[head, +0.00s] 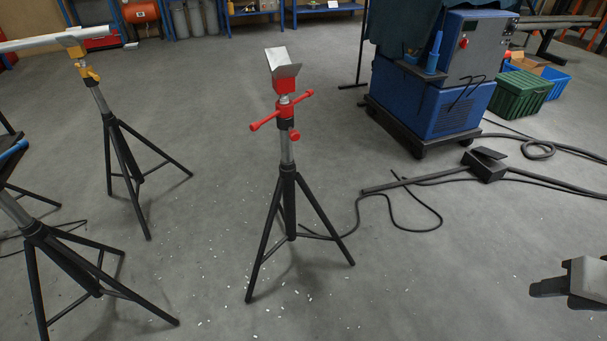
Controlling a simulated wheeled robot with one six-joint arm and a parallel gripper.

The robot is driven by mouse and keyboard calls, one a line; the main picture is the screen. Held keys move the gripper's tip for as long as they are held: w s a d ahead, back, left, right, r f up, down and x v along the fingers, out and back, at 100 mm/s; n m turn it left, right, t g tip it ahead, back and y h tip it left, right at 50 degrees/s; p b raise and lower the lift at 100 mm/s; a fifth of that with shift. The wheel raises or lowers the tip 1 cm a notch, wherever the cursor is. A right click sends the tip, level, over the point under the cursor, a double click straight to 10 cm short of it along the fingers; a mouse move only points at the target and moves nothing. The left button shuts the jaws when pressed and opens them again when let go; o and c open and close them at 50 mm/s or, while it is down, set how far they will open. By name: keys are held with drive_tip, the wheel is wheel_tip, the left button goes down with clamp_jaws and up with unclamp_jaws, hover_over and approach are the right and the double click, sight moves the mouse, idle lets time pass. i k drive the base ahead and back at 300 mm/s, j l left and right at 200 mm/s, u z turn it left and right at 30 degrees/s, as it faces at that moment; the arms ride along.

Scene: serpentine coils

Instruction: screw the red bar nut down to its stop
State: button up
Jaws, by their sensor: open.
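The red bar nut (283,109) sits on the threaded post of the middle pipe stand (288,190). Its two bar arms end in round knobs, one at lower left and one at upper right. Above it is a red block with a grey V-shaped head (284,68), which is empty. A short stretch of light thread shows between the nut and the red block. A black collar and a small red knob (295,135) are just below the nut. My gripper (540,289) is at the lower right edge, open and empty, far from the stand.
A stand with a yellow head (90,75) carries a pipe at the left, and another stand (40,235) is at lower left. A blue wheeled machine (435,95), a foot pedal (484,165) and cables lie to the right. The floor between stand and gripper is mostly clear.

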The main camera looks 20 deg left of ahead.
sight(282, 111)
drive_tip(key=u, duration=1.2)
